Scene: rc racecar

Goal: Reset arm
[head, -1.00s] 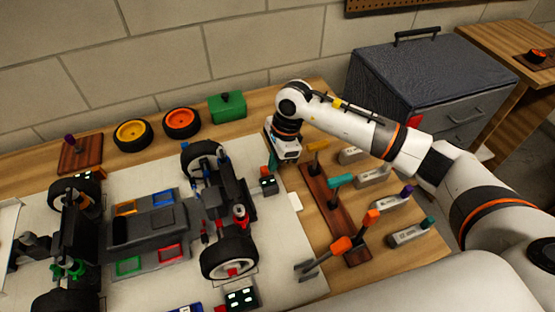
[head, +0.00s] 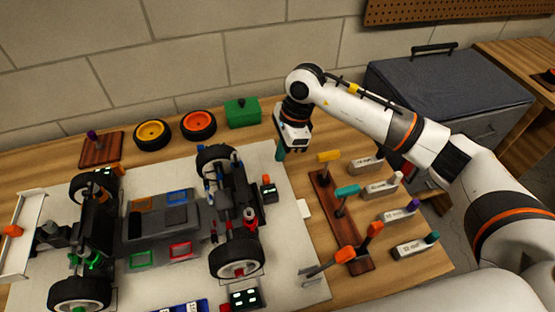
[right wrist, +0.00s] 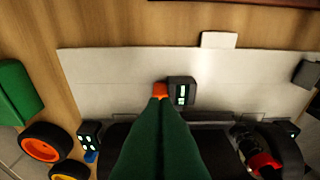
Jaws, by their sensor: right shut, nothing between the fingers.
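My right arm reaches in from the right in the head view. Its gripper (head: 280,152) points down above the back right corner of the pale mat (head: 310,277), with green fingers shut and nothing held. In the right wrist view the shut green fingers (right wrist: 160,108) fill the lower middle. Behind their tips are an orange piece and a small black box with a lit display (right wrist: 182,92). The RC car (head: 165,233) lies on the mat, left of the gripper. My left gripper is not in view.
A wooden tool rack (head: 322,205) with several coloured handles stands right of the mat, near grey labelled blocks (head: 382,187). A yellow wheel (head: 152,134), an orange wheel (head: 198,125) and a green box (head: 242,113) sit along the wall. A grey cabinet (head: 440,85) stands behind my arm.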

